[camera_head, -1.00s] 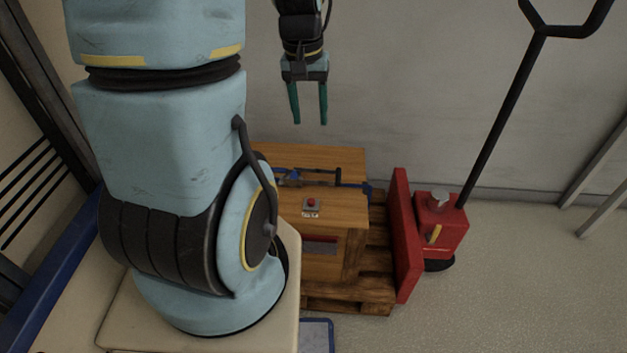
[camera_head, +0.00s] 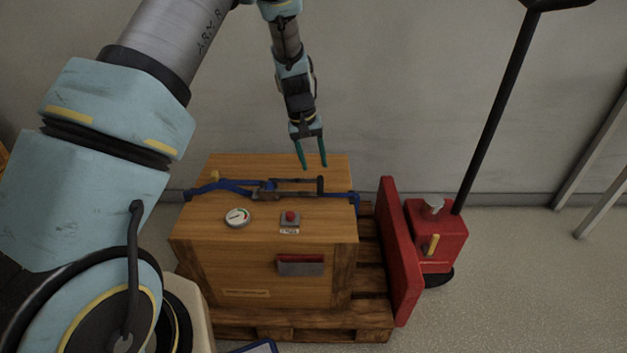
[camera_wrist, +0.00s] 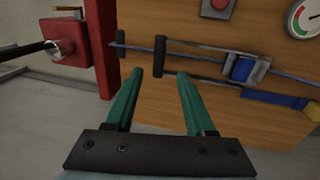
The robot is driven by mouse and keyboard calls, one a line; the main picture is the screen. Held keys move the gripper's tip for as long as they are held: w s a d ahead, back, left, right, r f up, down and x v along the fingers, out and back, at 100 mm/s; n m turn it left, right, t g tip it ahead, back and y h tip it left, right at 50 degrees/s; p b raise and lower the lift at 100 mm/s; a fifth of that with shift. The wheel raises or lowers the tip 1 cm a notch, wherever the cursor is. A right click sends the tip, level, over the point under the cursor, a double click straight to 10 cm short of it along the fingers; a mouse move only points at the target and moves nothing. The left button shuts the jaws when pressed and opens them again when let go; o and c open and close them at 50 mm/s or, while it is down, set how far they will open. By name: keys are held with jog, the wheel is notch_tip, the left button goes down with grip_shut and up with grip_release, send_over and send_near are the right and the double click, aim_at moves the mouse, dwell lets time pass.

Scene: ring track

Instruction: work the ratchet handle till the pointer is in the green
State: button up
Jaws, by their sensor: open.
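A wooden crate (camera_head: 215,262) carries a blue strap (camera_head: 340,194) across its top. A dark metal ratchet (camera_head: 265,190) with a long handle (camera_head: 300,180) sits on the strap; the handle's black grip end (camera_head: 320,186) is at the right. In the wrist view the ratchet (camera_wrist: 240,68) is right of centre and the handle grip (camera_wrist: 160,56) is upright beyond the fingertips. A round gauge (camera_head: 238,217) with a green and red scale also shows in the wrist view (camera_wrist: 307,18); its pointer is too small to read. My gripper (camera_head: 315,168) is open and empty above the grip, apart from it.
A red button (camera_head: 290,217) on a grey box is on the crate top, near the gauge. The crate stands on a wooden pallet (camera_head: 372,312). A red pallet jack (camera_head: 437,238) with a tall black handle stands at the right. A wall is close behind.

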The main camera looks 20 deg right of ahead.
aim_at(319, 183)
jog(key=f, duration=0.2)
jog(key=d+f, duration=0.1)
jog(key=f, duration=0.3)
jog(key=shift+s+d+f, duration=0.15)
jog(key=shift+s+f, duration=0.2)
grip_shut()
dwell(1.1)
